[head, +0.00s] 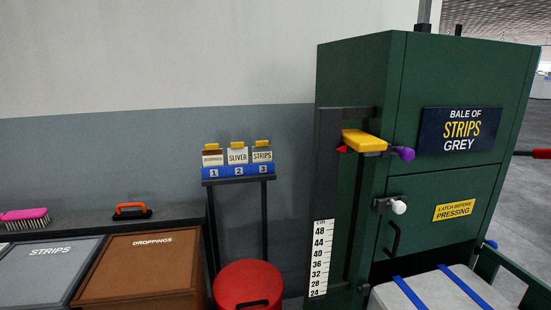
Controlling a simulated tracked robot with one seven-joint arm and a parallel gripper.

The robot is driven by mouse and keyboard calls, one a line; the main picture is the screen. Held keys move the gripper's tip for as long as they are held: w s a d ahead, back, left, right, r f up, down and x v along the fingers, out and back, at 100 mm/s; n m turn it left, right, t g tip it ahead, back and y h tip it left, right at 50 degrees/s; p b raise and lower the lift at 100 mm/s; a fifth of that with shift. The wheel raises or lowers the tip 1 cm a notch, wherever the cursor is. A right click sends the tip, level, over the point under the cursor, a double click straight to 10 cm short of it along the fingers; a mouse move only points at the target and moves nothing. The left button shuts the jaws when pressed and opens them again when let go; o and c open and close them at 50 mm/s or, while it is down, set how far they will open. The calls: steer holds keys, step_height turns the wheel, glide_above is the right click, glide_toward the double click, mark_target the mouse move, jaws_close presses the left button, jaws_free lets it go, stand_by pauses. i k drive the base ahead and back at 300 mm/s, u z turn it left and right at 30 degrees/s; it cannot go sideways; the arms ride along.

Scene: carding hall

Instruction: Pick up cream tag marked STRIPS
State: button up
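The cream tag marked STRIPS (262,156) stands upright in slot 3, at the right end of a small blue rack (238,172) on a dark stand. A yellow piece tops it. A cream tag marked SLIVER (238,156) stands beside it in slot 2. My gripper is not in view.
A green press (440,150) with a yellow lever and purple knob stands right of the rack. A red round-lidded drum (247,284) is below it. Lidded bins marked STRIPS (50,270) and DROPPINGS (140,265) are at left, with a pink brush (25,215) and orange-handled tool (131,210) behind.

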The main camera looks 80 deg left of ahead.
mark_target(262, 152)
steer(key=u, duration=0.05)
steer(key=k, duration=0.95)
steer(key=u, duration=1.6)
steer(key=i, duration=2)
steer(key=z, duration=0.05)
